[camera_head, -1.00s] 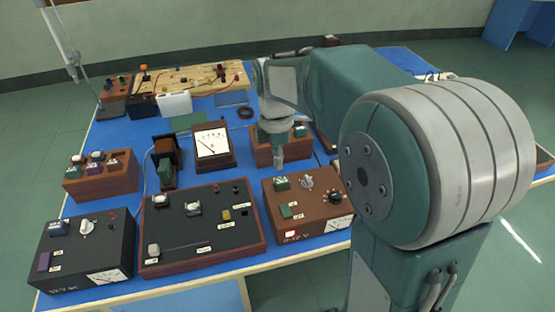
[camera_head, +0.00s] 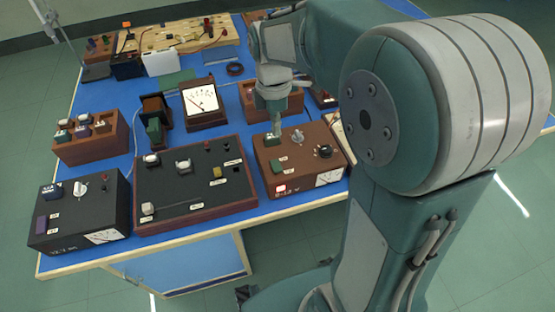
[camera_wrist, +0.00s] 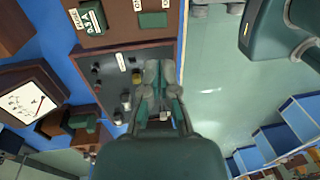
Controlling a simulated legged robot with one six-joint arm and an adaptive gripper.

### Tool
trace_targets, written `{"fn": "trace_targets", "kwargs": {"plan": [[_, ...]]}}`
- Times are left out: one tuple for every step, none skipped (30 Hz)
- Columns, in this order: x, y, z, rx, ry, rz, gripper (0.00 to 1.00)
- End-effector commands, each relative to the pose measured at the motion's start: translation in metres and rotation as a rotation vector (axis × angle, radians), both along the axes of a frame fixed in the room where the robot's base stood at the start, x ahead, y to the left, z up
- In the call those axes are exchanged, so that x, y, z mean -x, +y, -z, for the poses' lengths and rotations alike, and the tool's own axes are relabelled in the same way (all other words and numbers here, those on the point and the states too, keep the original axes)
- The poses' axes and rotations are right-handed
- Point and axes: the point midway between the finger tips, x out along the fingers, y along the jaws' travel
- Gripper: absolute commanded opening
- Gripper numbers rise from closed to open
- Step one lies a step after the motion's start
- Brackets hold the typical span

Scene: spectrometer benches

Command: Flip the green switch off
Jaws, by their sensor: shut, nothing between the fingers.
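The brown power supply box (camera_head: 262,180) stands at the right front of the blue bench. A second green rectangular piece (camera_head: 277,166) sits nearer the front, and a red light glows by the front edge.
A black switch panel (camera_head: 200,190) lies left of the brown box, with a black supply (camera_head: 80,217) beyond it. The bench's front edge is close.

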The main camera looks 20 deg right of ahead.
Motion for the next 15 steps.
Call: {"fn": "trace_targets", "kwargs": {"plan": [[0.002,0.001,0.011,0.001,0.005,-0.001,0.0],[0.003,0.001,0.017,0.001,0.006,0.0,0.0],[0.004,0.001,0.024,0.001,0.004,-0.001,0.0],[0.005,0.001,0.029,0.001,0.005,-0.001,0.0],[0.005,0.001,0.035,0.001,0.004,-0.001,0.0],[0.007,0.001,0.043,0.001,0.005,-0.001,0.0],[0.008,0.001,0.048,0.001,0.005,-0.001,0.0],[0.008,0.001,0.054,0.001,0.004,-0.001,0.0],[0.009,0.001,0.061,0.001,0.005,-0.001,0.0],[0.01,0.001,0.067,0.001,0.005,-0.001,0.0],[0.011,0.001,0.072,0.001,0.005,-0.001,0.0],[0.012,0.001,0.079,0.001,0.005,-0.001,0.0],[0.013,0.001,0.084,0.001,0.004,-0.001,0.0],[0.013,0.001,0.089,0.001,0.004,-0.001,0.0],[0.014,0.001,0.094,0.001,0.004,-0.001,0.0]]}}
